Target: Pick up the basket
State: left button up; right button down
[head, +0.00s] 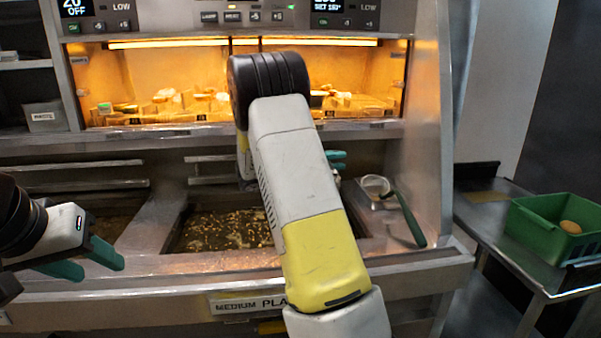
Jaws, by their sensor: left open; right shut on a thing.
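A green plastic basket (545,232) with a round brown item in it stands on the steel side table at the right. No wire fry basket shows clearly; the middle of the fryer is partly covered by my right arm. My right gripper (336,160) reaches over the fryer vat, with only its teal fingers showing past the arm. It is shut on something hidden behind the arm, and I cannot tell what. My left gripper (92,262) is open and empty at the left, above the fryer's front edge.
A vat of dark oil (215,233) with floating bits lies under my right arm. A round strainer (376,186) with a green handle rests on the ledge to its right. A lit warming shelf (160,121) holds food behind. The side table (487,208) has some bare room.

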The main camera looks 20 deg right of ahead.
jog(key=shift+r, duration=0.15)
jog(key=s+a+r, duration=0.2)
jog(key=s+a, duration=0.1)
jog(key=s, duration=0.4)
jog(key=s+a+r, duration=0.2)
jog(key=s+a, duration=0.2)
jog(key=s, duration=0.3)
jog(key=shift+a+r, duration=0.2)
jog(key=shift+r, duration=0.2)
